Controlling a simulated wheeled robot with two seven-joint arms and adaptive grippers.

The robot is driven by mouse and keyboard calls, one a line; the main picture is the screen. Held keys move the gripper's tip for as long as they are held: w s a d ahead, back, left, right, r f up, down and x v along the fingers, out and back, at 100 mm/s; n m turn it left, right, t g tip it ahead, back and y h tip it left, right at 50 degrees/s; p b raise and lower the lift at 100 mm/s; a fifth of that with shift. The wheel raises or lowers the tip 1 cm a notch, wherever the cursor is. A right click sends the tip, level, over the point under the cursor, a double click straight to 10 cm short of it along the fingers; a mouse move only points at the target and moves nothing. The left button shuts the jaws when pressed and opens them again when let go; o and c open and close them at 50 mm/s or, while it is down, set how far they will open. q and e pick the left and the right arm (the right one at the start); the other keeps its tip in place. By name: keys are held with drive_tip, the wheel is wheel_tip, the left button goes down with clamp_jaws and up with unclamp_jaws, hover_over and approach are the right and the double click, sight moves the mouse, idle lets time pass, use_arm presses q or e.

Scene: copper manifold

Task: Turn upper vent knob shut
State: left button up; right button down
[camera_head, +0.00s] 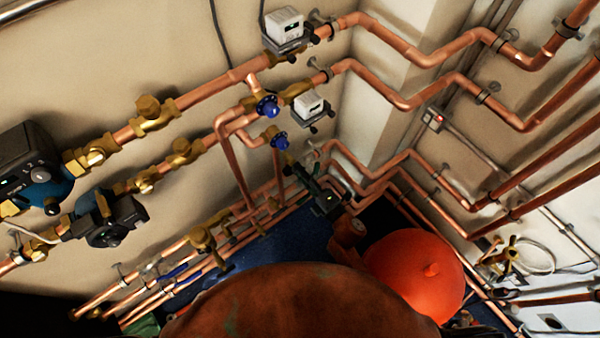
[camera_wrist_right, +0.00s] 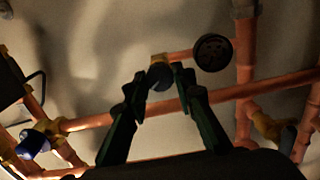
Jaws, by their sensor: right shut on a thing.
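My right gripper (camera_head: 303,175) reaches up to the pipes near the wall corner in the head view. In the right wrist view its two dark green fingers (camera_wrist_right: 160,82) close from both sides on a small dark blue-grey round knob (camera_wrist_right: 160,75). The knob sits at the end of a short copper stub with a brass fitting. In the head view I cannot make out this knob clearly at the fingertips. Two blue valve knobs show there, an upper one (camera_head: 267,106) and a lower one (camera_head: 279,140). My left gripper is not in view.
A round black part (camera_wrist_right: 212,52) stands right of the gripped knob, and copper pipe runs behind the fingers. White meter boxes (camera_head: 285,30) and pumps (camera_head: 108,220) sit on the pipes. A large orange vessel (camera_head: 415,280) stands at lower right.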

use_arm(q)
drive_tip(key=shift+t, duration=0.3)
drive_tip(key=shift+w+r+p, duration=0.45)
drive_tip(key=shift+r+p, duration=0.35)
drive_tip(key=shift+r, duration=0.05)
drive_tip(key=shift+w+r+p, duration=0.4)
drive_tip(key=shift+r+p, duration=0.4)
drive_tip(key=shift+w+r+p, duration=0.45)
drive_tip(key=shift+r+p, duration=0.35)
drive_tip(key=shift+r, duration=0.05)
use_arm(e)
drive_tip(key=shift+m, duration=3.6)
drive_tip(key=c, duration=1.6)
unclamp_jaws()
drive_tip(key=v, duration=1.2)
